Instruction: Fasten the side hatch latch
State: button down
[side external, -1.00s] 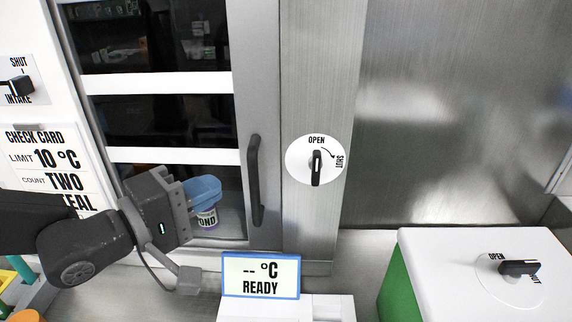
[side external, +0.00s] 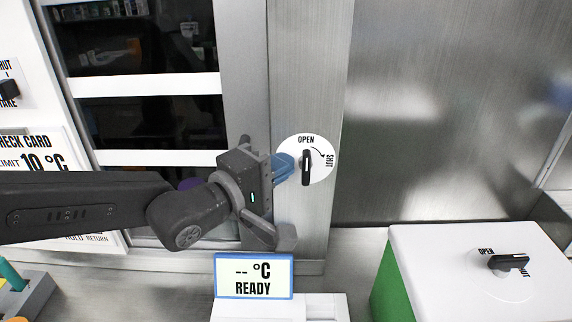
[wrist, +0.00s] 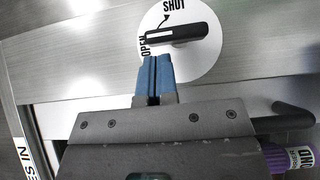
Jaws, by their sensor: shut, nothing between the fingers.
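A latch with a black lever (side external: 306,168) sits on a round white plate (side external: 323,172) on the steel post right of the glass door. The lever is upright, its white mark toward OPEN; an arrow curves to SHUT at the right. In the wrist view the lever (wrist: 187,36) lies above the fingertips, its white-marked end near OPEN. My gripper (side external: 284,168) has blue fingers, shut and empty, just left of the lever. In the wrist view the gripper (wrist: 154,70) overlaps the plate's lower edge. I cannot tell whether the tips touch the lever.
A white box (side external: 430,255) at the right has another OPEN/SHUT lever (side external: 508,262). A READY display (side external: 254,276) stands below my gripper. The door handle (wrist: 290,121) and a purple-labelled bottle (wrist: 290,160) are close by in the wrist view. Right of the post is bare steel.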

aim_at(308, 157)
jog(key=shift+d, duration=0.5)
jog(key=shift+d+r+m+g+y, duration=0.2)
jog(key=shift+r+m+g+y, duration=0.05)
jog(key=shift+m+g+y, duration=0.3)
dwell(0.4)
jog(key=shift+d+r+m+y, duration=0.15)
jog(key=shift+m+y, duration=0.1)
jog(key=shift+m, duration=0.1)
jog(key=shift+d+r+m+g+y, duration=0.15)
jog(key=shift+m+g+y, duration=0.15)
jog(key=shift+m+y, duration=0.2)
jog(key=shift+d+r+m+g+y, duration=0.15)
jog(key=shift+m+g+y, duration=0.1)
jog(key=shift+m+y, duration=0.2)
jog(key=shift+d+r+m+g+y, duration=0.1)
jog(key=shift+d+m+g+y, duration=0.45)
jog(key=shift+y, duration=0.7)
jog(key=shift+d, duration=1.3)
jog(key=shift+d+f, duration=0.25)
jog(key=shift+f, duration=0.05)
jog(key=shift+r, duration=0.1)
